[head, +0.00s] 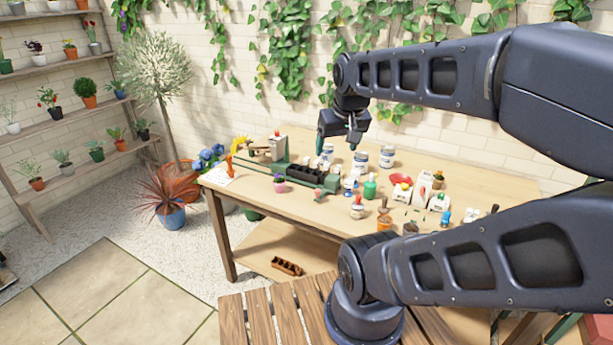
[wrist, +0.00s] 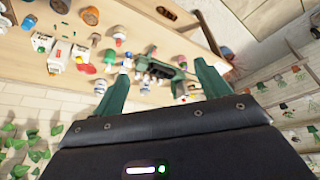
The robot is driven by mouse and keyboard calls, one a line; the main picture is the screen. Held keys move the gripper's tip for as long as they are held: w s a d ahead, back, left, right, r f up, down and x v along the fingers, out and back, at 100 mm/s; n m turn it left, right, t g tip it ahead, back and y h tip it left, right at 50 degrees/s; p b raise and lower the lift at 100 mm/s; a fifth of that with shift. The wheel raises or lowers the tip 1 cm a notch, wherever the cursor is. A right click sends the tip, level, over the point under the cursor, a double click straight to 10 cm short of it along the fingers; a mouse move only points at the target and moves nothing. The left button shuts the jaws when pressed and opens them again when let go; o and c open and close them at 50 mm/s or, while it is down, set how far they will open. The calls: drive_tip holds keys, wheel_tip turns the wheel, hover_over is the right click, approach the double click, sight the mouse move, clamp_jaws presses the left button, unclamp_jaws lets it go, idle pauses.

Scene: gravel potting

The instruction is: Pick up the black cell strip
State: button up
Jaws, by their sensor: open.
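The black cell strip (head: 305,173) lies on the wooden table in the head view, beside or within a long green holder (head: 328,183). In the wrist view the black strip (wrist: 160,69) shows small and far off, between my fingers in the picture. My gripper (head: 338,144) is above the back of the table, up and right of the strip in the head view, with green fingers pointing down. In the wrist view my gripper (wrist: 165,82) has its fingers wide apart with nothing between them. The strip's underside is hidden.
White tins (head: 360,161) stand behind the strip. Cartons and pots crowd the table's right. A terracotta-coloured cell strip (head: 287,266) lies on the lower shelf.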

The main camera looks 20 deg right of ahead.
drive_tip(key=shift+w, duration=0.1)
drive_tip(key=n+g, duration=0.5)
drive_tip(key=n, duration=0.4)
hover_over(306, 170)
wheel_tip(306, 170, down, 25)
drive_tip(key=shift+d+f, duration=0.15)
drive_tip(key=shift+f, duration=0.55)
drive_tip(key=shift+w+a+f, duration=0.1)
drive_tip(key=shift+f, duration=2.5)
drive_tip(key=shift+a+f, duration=0.1)
drive_tip(key=shift+f, duration=2.45)
drive_tip(key=c, duration=1.1)
drive_tip(key=shift+c, duration=0.2)
